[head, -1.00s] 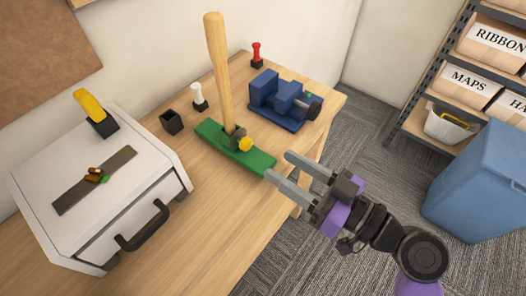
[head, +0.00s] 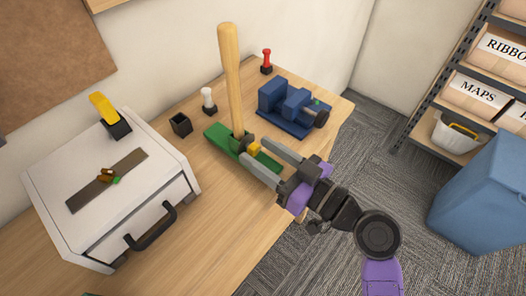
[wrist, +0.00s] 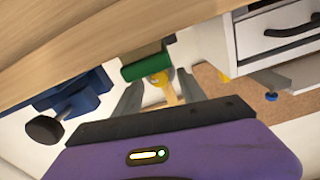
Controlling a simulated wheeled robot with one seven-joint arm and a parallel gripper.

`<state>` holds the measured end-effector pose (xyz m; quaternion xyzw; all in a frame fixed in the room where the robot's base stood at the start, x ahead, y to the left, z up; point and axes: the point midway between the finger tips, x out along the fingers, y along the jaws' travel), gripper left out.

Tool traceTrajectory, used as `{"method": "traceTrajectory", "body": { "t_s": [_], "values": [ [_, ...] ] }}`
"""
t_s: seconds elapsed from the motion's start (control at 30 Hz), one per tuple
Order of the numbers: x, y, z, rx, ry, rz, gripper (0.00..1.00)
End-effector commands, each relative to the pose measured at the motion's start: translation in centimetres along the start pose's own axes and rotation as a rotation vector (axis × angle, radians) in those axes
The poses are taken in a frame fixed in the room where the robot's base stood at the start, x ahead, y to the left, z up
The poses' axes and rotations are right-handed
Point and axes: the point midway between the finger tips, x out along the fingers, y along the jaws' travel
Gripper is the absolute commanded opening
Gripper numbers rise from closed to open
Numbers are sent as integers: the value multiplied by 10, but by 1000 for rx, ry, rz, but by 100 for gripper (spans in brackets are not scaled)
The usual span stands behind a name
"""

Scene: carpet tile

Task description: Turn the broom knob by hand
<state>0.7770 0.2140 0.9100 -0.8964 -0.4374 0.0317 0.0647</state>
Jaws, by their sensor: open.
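The broom stands upright on the table, with a wooden handle (head: 231,80) rising from a green base (head: 222,137). Its yellow knob (head: 254,148) sticks out low at the front of the handle. My gripper (head: 254,157) is open, with one finger on either side of the knob in the head view. In the wrist view, the yellow knob (wrist: 163,88) shows between the open fingers, with the green base (wrist: 146,66) beside it. I cannot tell whether either finger touches the knob.
A blue vise (head: 290,108) stands at the right of the table (head: 214,228). A white drawer box (head: 110,195) is at the left. A small black cup (head: 181,124), a white-topped peg (head: 209,100) and a red-topped peg (head: 266,61) stand along the back.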

Motion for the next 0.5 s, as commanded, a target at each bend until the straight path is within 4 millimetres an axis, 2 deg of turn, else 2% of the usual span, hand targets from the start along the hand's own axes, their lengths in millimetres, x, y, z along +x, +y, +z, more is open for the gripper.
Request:
{"method": "traceTrajectory", "body": {
  "t_s": [0.03,0.27,0.5],
  "values": [
    [0,0,0,0,0,0,46],
    [0,0,0,0,0,0,1],
    [0,0,-1,45,0,0,0]
  ]
}}
